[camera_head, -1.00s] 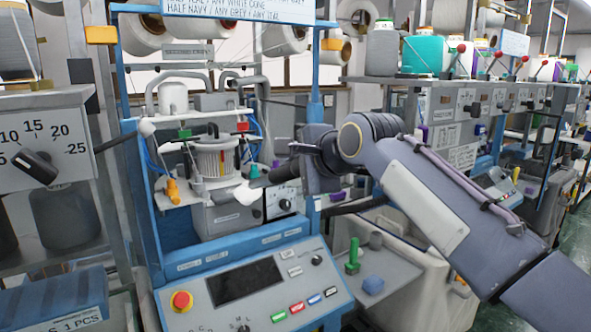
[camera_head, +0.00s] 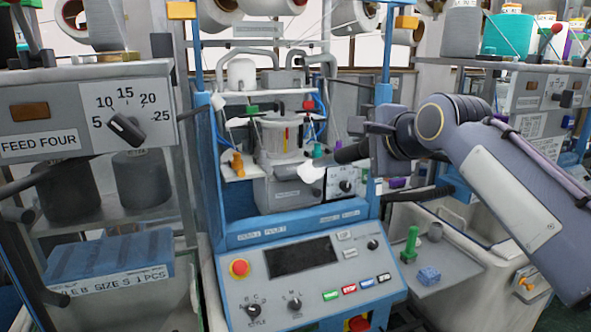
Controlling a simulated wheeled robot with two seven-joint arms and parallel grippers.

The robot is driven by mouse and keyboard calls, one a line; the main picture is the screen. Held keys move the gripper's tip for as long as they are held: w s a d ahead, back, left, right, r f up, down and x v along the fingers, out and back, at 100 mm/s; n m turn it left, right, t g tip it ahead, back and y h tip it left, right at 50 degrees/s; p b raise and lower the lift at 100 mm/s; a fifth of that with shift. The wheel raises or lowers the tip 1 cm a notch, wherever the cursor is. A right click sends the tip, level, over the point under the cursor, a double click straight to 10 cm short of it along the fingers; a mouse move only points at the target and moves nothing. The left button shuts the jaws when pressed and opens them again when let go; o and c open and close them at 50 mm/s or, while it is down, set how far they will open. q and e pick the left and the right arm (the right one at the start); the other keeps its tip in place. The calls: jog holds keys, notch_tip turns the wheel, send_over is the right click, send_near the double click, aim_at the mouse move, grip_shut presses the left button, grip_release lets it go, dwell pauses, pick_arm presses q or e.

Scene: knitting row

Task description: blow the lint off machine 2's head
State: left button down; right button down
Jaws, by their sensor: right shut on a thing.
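Machine 2's head (camera_head: 283,136), a pale ribbed cylinder among small coloured parts, sits in the blue machine frame (camera_head: 207,165), left of my right gripper. My right gripper (camera_head: 380,148) comes in from the right, shut on a dark tool (camera_head: 350,153) that points left toward the head. A white rounded piece (camera_head: 312,172) shows just beyond the tool's end, below and right of the cylinder; I cannot tell whether it belongs to the tool. Lint is too small to make out. The gripper's fingers are partly hidden. My left gripper is not in view.
The control panel (camera_head: 310,282) with a dark screen and red button is below the head. A grey shelf (camera_head: 450,262) with a green peg and blue block is at the right. A feed dial box (camera_head: 85,112) and blue box (camera_head: 110,262) are at the left.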

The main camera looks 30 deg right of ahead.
dwell(0.4)
jog(key=s+a+r, duration=0.1)
jog(key=s+r, duration=0.2)
jog(key=s, duration=1.1)
jog(key=shift+a, duration=0.3)
dwell(0.4)
